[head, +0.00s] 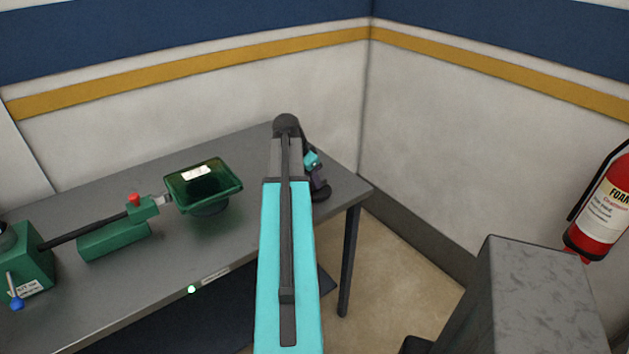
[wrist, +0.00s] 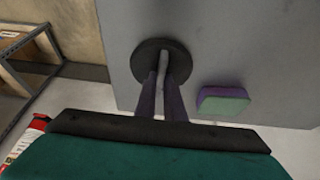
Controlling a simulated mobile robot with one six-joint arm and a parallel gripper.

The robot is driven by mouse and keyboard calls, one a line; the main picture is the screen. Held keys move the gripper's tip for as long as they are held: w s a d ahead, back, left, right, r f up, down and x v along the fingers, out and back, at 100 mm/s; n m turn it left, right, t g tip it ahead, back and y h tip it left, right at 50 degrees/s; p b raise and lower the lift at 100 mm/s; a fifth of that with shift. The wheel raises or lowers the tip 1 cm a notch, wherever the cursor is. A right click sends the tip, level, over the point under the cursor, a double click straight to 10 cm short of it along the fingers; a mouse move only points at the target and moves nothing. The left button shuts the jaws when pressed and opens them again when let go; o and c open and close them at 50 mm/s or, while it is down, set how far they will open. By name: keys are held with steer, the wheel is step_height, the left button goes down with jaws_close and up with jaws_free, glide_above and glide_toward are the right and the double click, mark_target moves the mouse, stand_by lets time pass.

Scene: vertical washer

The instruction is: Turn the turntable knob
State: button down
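In the wrist view a round black disc (wrist: 140,62) sits on a flat grey surface. A thin grey bar (wrist: 163,74) stands out from its middle; I take disc and bar as the knob. The two dark purple fingers of my gripper (wrist: 163,84) flank the bar closely and seem shut on it. In the head view my cyan arm reaches over the table's right end. My gripper (head: 318,178) shows partly behind it, above a dark round base (head: 321,193). The arm hides most of that spot.
A grey table (head: 245,240) holds a green machine (head: 115,235) with a green tray (head: 205,184) left of my arm. A purple-green block (wrist: 223,104) lies right of my fingers.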

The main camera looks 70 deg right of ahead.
steer(key=shift+n, duration=0.5)
steer(key=n+t, duration=0.1)
steer(key=n, duration=0.2)
steer(key=shift+s+a+n+t+h+b, duration=0.1)
steer(key=shift+s+n+t+h+b, duration=0.1)
steer(key=shift+n+t+h+b, duration=0.2)
steer(key=n+t, duration=0.2)
steer(key=n, duration=0.4)
steer(key=shift+s, duration=0.15)
steer(key=shift+t, duration=0.3)
steer(key=c, duration=1.8)
jaws_free()
steer(key=shift+c, duration=0.2)
steer(key=shift+r, duration=0.2)
steer(key=b+v, duration=0.2)
steer(key=v, duration=1.1)
steer(key=shift+r+y, duration=0.3)
